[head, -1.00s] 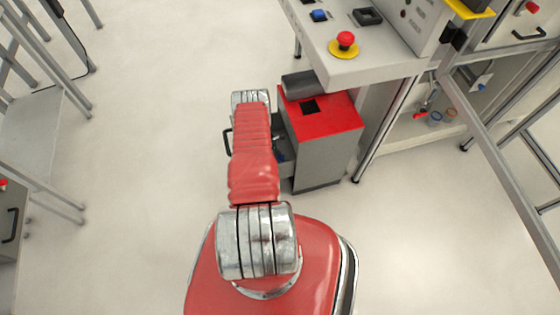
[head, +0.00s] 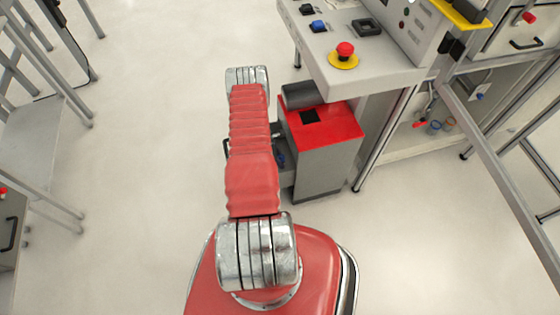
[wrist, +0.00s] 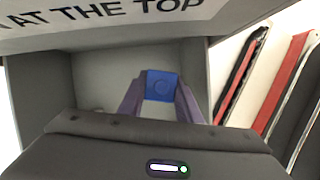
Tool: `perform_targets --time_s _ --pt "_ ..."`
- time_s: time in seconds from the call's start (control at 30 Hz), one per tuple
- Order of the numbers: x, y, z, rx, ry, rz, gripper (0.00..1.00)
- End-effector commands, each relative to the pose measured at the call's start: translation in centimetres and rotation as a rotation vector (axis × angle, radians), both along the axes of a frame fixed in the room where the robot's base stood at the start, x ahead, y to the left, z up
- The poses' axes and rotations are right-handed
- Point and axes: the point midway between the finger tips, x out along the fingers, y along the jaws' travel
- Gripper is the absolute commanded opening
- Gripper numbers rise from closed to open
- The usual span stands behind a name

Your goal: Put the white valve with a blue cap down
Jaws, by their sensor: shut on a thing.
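In the wrist view, the blue cap (wrist: 161,86) of the valve sits between the two fingers of my gripper (wrist: 160,98), which is shut on it. The valve's white body is hidden below the cap and by the gripper. The valve is over or inside a grey open drawer (wrist: 90,78); I cannot tell whether it touches the drawer floor. In the head view, my arm hides the gripper and valve.
The drawer belongs to a grey cabinet with a red top (head: 338,122), beside my arm. A grey bench with a red emergency button (head: 345,49) overhangs the cabinet. A lettered panel (wrist: 120,25) borders the drawer.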

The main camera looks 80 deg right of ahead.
Motion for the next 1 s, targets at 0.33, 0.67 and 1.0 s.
perform_targets --time_s 0.33,0.67,1.0 --pt "0.01 -0.03 -0.01 0.0 0.0 -0.001 0.03" --pt "0.01 -0.03 -0.02 0.0 0.0 -0.001 0.03" --pt "0.6 -0.2 0.43 -0.002 -0.001 -0.005 0.03"
